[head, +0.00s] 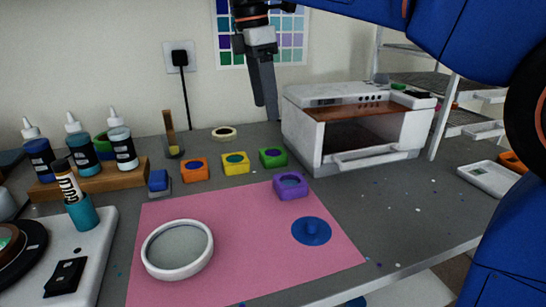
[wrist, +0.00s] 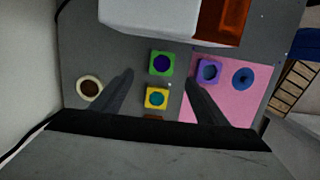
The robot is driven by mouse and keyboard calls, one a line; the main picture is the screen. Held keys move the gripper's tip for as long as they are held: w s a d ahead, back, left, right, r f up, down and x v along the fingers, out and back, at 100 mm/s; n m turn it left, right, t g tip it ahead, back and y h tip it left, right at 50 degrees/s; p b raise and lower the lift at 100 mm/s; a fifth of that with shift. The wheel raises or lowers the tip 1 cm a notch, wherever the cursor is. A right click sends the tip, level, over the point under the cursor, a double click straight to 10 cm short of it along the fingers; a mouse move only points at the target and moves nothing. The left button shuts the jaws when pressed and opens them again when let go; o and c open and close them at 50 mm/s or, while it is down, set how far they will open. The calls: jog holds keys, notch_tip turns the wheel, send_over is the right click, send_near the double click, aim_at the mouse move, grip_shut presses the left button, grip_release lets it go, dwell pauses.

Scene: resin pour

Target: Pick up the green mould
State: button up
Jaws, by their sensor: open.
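The green mould (head: 273,158) is a small square block with a dark round hollow. My gripper (head: 264,108) hangs above the table behind the row, fingers down. In the wrist view my gripper (wrist: 159,83) is open with nothing between its fingers.
A white oven (head: 308,132) with an open front stands right of the green mould. A purple mould (head: 291,187) sits on the pink mat (head: 240,255). A tape roll (head: 223,133) lies behind the row. Bottles (head: 122,148) stand in a wooden rack at left.

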send_over(273, 153)
jog(key=f, duration=0.6)
jog(key=shift+a+f, duration=0.35)
jog(key=shift+a, duration=0.05)
jog(key=shift+d+f, duration=0.15)
jog(key=shift+f, duration=1.15)
jog(key=shift+d+f, duration=0.15)
jog(key=shift+f, duration=1.15)
jog(key=c, duration=1.1)
